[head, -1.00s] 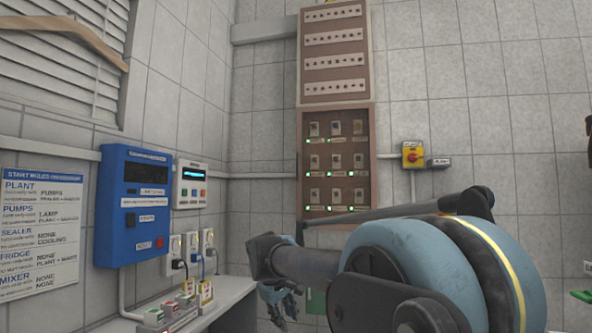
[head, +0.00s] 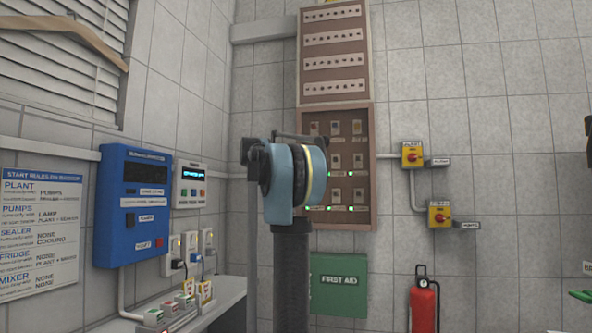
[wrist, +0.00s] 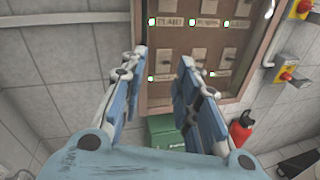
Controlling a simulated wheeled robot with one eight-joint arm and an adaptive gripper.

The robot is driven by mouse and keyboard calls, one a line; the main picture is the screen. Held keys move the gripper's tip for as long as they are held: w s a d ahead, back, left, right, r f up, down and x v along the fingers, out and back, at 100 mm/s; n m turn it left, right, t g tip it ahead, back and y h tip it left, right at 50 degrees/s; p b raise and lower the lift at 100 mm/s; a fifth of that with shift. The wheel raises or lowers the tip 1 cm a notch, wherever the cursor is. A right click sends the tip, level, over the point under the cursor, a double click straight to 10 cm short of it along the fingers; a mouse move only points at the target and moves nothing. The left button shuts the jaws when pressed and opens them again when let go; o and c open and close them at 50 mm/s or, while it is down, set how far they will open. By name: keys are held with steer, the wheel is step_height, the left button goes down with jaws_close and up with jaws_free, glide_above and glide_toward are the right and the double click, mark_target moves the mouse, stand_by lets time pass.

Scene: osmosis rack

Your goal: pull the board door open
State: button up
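The wall board (head: 372,165) has a brown frame around rows of switches, with several green lamps lit. It also fills the top of the wrist view (wrist: 160,98), its switches and labels plainly visible. I cannot make out a separate door or its handle; a clear door cannot be ruled out. My gripper (wrist: 163,60) is open in the wrist view, its two blue-grey fingers apart in front of the board's lower left part. In the head view my arm hides the gripper and the board's left edge.
A green first aid box (head: 338,285) hangs below the board, a red extinguisher (head: 424,302) at its lower right. Red-yellow switches (head: 413,156) are to the right. A blue panel (head: 133,205) and a counter (head: 228,291) are on the left.

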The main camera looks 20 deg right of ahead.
steer(key=w+d+r, duration=0.1)
steer(key=w+d, duration=0.3)
steer(key=w, duration=0.1)
steer(key=w+d+r+n, duration=0.1)
steer(key=w+d, duration=0.3)
steer(key=w, duration=0.1)
steer(key=w+d+r+n+t, duration=0.1)
steer(key=w+d, duration=0.3)
steer(key=w, duration=0.1)
steer(key=shift+w+r, duration=0.1)
steer(key=shift+w, duration=0.2)
jaws_close()
